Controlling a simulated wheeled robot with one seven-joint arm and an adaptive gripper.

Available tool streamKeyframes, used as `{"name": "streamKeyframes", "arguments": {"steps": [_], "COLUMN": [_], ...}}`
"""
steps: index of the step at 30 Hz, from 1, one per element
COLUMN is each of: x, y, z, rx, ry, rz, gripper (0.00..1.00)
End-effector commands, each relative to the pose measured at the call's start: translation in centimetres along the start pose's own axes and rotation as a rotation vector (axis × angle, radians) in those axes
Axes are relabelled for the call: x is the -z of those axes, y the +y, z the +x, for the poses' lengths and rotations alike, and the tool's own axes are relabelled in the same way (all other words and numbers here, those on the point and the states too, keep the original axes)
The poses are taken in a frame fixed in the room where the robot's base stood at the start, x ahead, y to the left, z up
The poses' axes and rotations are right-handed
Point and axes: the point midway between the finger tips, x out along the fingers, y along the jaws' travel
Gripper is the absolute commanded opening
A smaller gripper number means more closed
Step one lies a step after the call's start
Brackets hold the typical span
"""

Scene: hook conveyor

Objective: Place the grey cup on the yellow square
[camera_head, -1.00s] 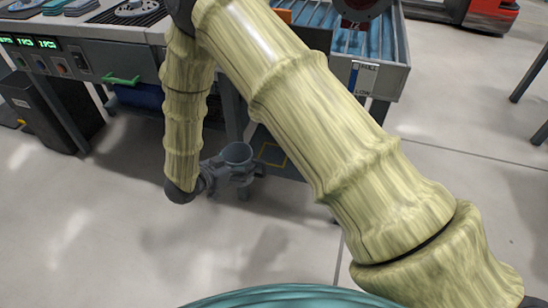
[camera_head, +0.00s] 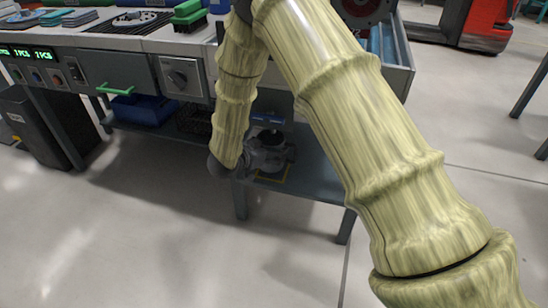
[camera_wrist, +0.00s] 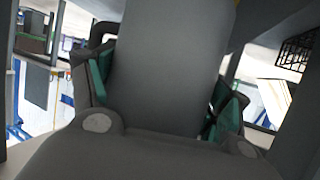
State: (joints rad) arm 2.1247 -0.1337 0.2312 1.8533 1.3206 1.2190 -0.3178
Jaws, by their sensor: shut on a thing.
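The grey cup (camera_wrist: 172,60) fills the middle of the wrist view between two fingers with teal pads. My gripper (camera_wrist: 160,92) is shut on it. In the head view my gripper (camera_head: 268,150) is over the lower shelf under the bench, and the cup's dark opening shows at its top. The yellow square (camera_head: 288,172) is an outline on that shelf. Only part of its edge shows below and right of my gripper; the rest is hidden. I cannot tell whether the cup touches the shelf.
The lower grey shelf (camera_head: 318,187) has free room to the right of my gripper. Bench legs (camera_head: 240,200) stand at its front. A blue bin (camera_head: 143,108) sits on the shelf at left. The bench top (camera_head: 110,40) with its control panel overhangs the shelf.

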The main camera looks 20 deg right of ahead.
Motion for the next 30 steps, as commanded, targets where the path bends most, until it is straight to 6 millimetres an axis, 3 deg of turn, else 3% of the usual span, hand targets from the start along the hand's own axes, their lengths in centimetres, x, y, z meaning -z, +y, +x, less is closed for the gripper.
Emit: {"name": "streamKeyframes", "arguments": {"steps": [7, 14, 28, 29, 30], "x": [0.5, -2.5, -2.8, -2.9, -2.9], "y": [0.0, 0.0, 0.0, 0.0, 0.0], "z": [1.6, 2.5, 2.7, 2.7, 2.7], "rx": [-0.001, 0.0, 0.0, 0.0, 0.0], "ry": [0.001, 0.001, 0.001, 0.0, 0.0], "rz": [0.002, 0.0, 0.001, 0.001, 0.001], "gripper": [0.43, 0.43, 0.43, 0.81, 0.88]}}
